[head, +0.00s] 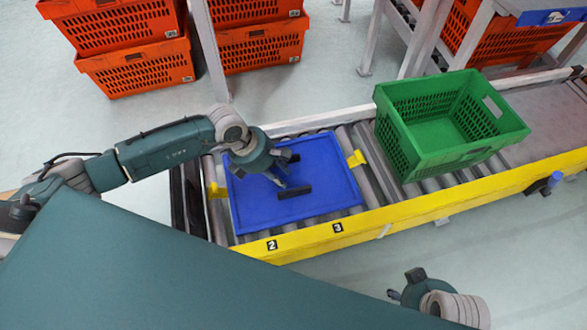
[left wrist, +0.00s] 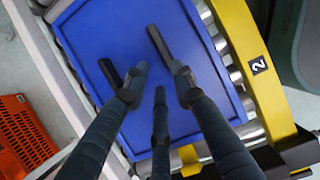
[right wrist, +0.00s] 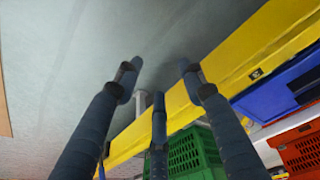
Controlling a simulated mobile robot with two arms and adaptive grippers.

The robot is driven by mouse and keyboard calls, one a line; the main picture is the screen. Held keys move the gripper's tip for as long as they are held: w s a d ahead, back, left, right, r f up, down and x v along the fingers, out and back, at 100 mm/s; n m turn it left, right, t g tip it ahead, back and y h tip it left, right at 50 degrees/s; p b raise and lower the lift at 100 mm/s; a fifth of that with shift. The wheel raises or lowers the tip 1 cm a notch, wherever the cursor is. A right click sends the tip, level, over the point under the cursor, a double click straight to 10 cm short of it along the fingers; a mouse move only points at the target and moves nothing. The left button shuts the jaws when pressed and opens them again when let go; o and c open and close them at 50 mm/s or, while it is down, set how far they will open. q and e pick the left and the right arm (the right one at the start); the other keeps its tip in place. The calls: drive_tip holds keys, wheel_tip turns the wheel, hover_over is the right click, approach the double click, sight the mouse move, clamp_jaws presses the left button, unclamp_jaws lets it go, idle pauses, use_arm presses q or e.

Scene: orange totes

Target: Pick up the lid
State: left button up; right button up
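The lid (head: 245,210) is a flat blue panel with a raised rim and dark bar handles, lying on the roller conveyor. It fills much of the left wrist view (left wrist: 95,35). One black handle (head: 294,192) shows near its middle. My left gripper (head: 281,180) is over the lid beside this handle. In the left wrist view its fingers are spread, with one handle bar (left wrist: 160,43) beyond the fingertips; contact cannot be told. My right gripper (head: 402,286) is in front of the conveyor, away from the lid. Its fingers are apart and empty in the right wrist view (right wrist: 158,80).
A green crate (head: 400,143) stands on the conveyor right of the lid. A yellow rail (head: 400,212) runs along the conveyor's front, and yellow brackets (head: 356,158) flank the lid. Stacked orange totes (head: 140,70) stand behind on the floor.

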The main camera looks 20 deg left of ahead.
sight(291, 190)
use_arm(q)
drive_tip(key=x, duration=0.2)
drive_tip(key=b+x, duration=0.1)
drive_tip(key=x, duration=0.2)
drive_tip(key=shift+s+d, duration=0.15)
drive_tip(key=shift+s, duration=0.05)
drive_tip(key=shift+w+d+f, duration=0.15)
drive_tip(key=shift+d+f, duration=0.1)
drive_tip(key=shift+f, duration=0.35)
drive_tip(key=shift+b+x, duration=0.6)
drive_tip(key=shift+x, duration=0.55)
drive_tip(key=shift+w+d+f, duration=0.2)
drive_tip(key=shift+f, duration=0.2)
use_arm(e)
drive_tip(key=v, duration=0.4)
drive_tip(key=shift+s+d+r, duration=0.1)
drive_tip(key=shift+s+r, duration=0.1)
drive_tip(key=shift+s, duration=0.1)
use_arm(q)
clamp_jaws()
